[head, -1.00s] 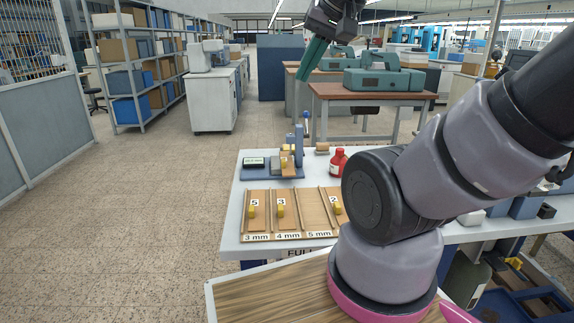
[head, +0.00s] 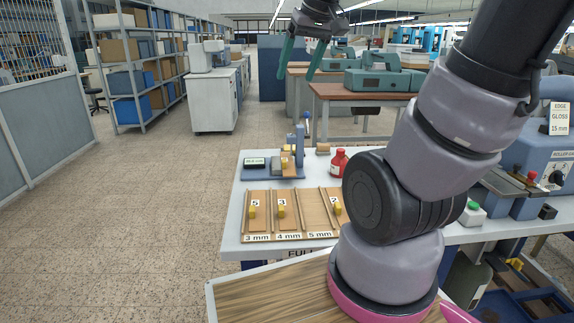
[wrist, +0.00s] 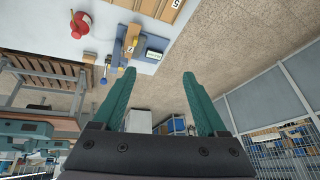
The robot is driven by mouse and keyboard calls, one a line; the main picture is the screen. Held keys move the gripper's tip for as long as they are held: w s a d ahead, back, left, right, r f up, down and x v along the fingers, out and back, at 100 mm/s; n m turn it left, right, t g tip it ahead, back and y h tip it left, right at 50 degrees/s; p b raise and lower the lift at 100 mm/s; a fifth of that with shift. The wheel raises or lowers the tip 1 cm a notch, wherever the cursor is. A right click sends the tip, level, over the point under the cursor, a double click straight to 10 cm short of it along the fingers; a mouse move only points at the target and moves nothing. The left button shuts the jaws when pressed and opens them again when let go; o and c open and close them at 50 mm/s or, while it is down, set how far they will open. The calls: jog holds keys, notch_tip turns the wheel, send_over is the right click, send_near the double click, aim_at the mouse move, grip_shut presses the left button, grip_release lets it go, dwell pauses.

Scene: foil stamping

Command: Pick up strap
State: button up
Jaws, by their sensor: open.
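My gripper (head: 302,62) hangs high above and beyond the white worktable, open and empty, with its two green fingers apart. The fingers also show in the wrist view (wrist: 159,76), with nothing between them. A tan board (head: 291,233) on the table has lanes marked 3 mm, 4 mm and 5 mm. Brown strips, likely straps, lie in the lanes with yellow pieces and tags 5, 3 and 2 on them. The strip in the 3 mm lane (head: 257,222) is at the left. My arm partly hides the board's right side.
A blue-grey device (head: 288,168) with a small display stands behind the board, beside a red bottle (head: 338,162). A blue machine (head: 545,170) stands at the right. The white table (head: 232,220) has bare surface around the board.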

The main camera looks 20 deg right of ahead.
jog(key=w+d+f+n+g, duration=0.2)
jog(key=w+f+n, duration=0.3)
jog(key=w, duration=0.5)
jog(key=n+g+h, duration=0.1)
jog(key=n+g, duration=0.2)
jog(key=n, duration=0.7)
send_over(284, 160)
jog(key=f, duration=2.1)
jog(key=shift+s+d+f, duration=0.25)
jog(key=shift+f, duration=0.05)
jog(key=shift+m, duration=0.3)
jog(key=shift+w+a+f, duration=0.1)
jog(key=shift+f, duration=1.35)
jog(key=shift+a+f, duration=0.1)
jog(key=shift+f, duration=1.3)
grip_shut()
